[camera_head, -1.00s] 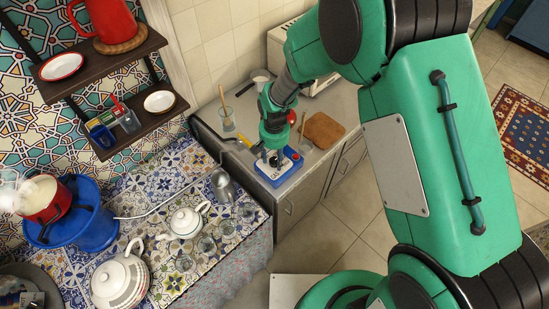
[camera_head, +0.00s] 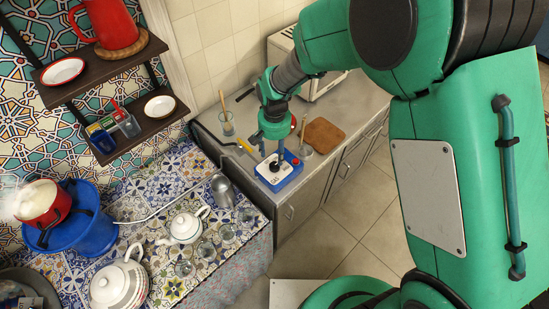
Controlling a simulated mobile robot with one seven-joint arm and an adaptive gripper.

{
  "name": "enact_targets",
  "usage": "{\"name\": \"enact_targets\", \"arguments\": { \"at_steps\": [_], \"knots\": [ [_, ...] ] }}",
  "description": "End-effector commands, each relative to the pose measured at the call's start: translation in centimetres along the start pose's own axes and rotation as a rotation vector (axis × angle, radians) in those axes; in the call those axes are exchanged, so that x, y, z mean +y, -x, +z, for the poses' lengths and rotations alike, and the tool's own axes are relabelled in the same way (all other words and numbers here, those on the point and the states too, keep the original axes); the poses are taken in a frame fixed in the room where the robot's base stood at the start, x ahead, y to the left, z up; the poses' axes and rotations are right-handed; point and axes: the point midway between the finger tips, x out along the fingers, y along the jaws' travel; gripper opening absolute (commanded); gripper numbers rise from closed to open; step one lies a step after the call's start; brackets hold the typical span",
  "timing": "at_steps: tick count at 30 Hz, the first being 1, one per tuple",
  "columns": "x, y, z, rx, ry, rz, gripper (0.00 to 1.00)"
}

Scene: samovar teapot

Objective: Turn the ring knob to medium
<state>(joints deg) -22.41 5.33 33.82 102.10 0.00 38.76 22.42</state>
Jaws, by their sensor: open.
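A small blue box with a white top panel (camera_head: 268,169) sits on the grey counter near its front edge. A dark round knob (camera_head: 274,168) shows on the panel, partly hidden by my gripper. I cannot make out a ring shape or which setting it points to. My gripper (camera_head: 272,157) points down over the box, with its fingers apart on either side. It appears to be above the panel, and nothing shows between the fingers. Whether a finger touches the knob cannot be told.
A wooden board (camera_head: 324,135) and a glass (camera_head: 304,150) stand right of the box. Another glass (camera_head: 227,124) and a yellow-handled tool (camera_head: 245,146) are to its left.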

Motion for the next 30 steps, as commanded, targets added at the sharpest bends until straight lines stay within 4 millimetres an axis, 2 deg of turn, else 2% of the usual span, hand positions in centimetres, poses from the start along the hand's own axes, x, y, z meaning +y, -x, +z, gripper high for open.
{"name": "enact_targets", "arguments": {
  "at_steps": [3,9,22,27,30],
  "knots": [
    [0.0,2.0,-0.1,0.003,0.000,-0.001,0.50],
    [0.0,3.9,0.0,0.001,0.000,0.000,0.50],
    [0.0,4.5,0.0,0.001,0.000,0.000,0.50],
    [0.2,4.6,-0.1,0.000,-0.015,0.000,0.16],
    [0.7,4.7,-0.3,-0.001,-0.055,0.000,0.00]
  ]
}}
